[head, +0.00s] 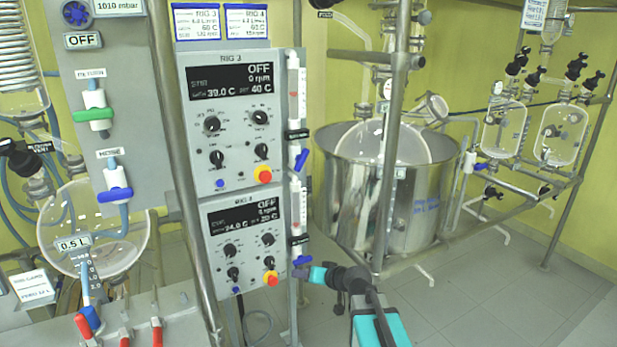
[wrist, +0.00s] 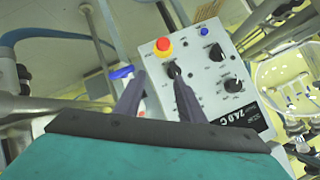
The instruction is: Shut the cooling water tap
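A small blue tap lever (head: 303,260) sits at the foot of the lower white flow tube (head: 296,208), beside the lower control box. In the wrist view a blue lever (wrist: 122,72) shows just beyond and left of my fingertips. My gripper (wrist: 158,82) is open, with nothing visible between its two dark fingers. In the head view my gripper (head: 299,272) is just below the lower lever; contact cannot be told. A similar blue lever (head: 301,160) is on the upper tube. The tubes' dark labels are too small to read, so which tap carries cooling water is unclear.
The lower control box (head: 245,240) has knobs and a red-yellow stop button (head: 271,278) close to my gripper. A metal post (head: 180,150) stands left. A large steel vessel (head: 340,200) stands behind right. A panel left carries green (head: 93,115) and blue (head: 115,195) valve handles.

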